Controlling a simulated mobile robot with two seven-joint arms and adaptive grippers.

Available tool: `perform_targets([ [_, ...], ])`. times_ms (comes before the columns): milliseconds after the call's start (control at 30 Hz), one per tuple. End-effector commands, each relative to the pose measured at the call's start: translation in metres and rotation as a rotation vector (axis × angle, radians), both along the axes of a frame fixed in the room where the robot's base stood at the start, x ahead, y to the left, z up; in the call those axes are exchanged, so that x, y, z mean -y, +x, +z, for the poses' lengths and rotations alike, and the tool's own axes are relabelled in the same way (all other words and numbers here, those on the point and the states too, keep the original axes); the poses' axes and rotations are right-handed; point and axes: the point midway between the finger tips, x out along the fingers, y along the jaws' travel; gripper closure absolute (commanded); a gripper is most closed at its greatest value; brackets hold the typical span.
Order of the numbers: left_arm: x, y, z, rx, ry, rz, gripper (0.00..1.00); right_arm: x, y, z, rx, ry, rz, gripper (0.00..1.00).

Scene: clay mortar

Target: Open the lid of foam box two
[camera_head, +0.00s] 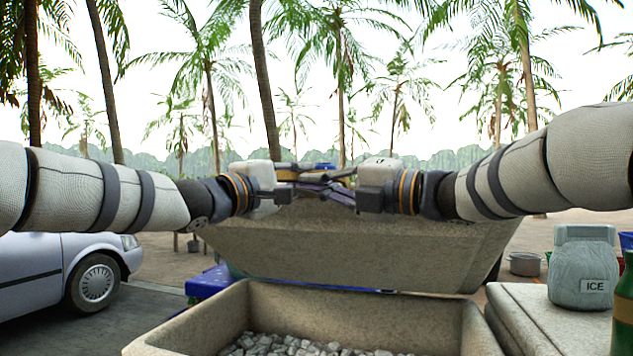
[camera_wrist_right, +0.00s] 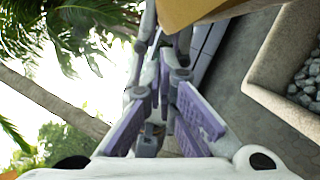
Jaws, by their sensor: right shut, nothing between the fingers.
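An open speckled beige foam box (camera_head: 200,325) stands in front of me, with grey-white chunks (camera_head: 290,345) inside. Its lid (camera_head: 350,245) is raised and tilted up behind the box. My left gripper (camera_head: 298,188) comes in from the left and my right gripper (camera_head: 336,190) from the right, meeting at the lid's top edge. Their fingers overlap, so whether the left is open is unclear. The right is shut and empty.
A blue object (camera_head: 207,283) shows behind the box. A car (camera_head: 75,265) is parked at left.

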Motion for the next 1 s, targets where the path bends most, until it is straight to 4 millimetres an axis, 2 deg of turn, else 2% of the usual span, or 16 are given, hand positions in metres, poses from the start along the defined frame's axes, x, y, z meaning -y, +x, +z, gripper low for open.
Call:
perform_targets([
  [133, 0.001, 0.0, -0.001, -0.002, 0.0, -0.002, 1.0, 0.003, 0.006, 0.002, 0.0, 0.0, -0.001, 1.0],
  [467, 0.001, 0.0, -0.001, -0.002, 0.0, -0.002, 1.0, 0.004, 0.008, 0.004, -0.002, 0.001, -0.001, 1.0],
  [800, 0.003, 0.0, -0.005, -0.008, 0.004, -0.005, 1.0, 0.012, 0.028, 0.032, -0.049, 0.023, -0.009, 1.0],
  [1000, 0.003, 0.001, -0.009, -0.013, 0.01, -0.003, 1.0, 0.013, 0.029, 0.035, -0.051, 0.027, -0.009, 1.0],
])
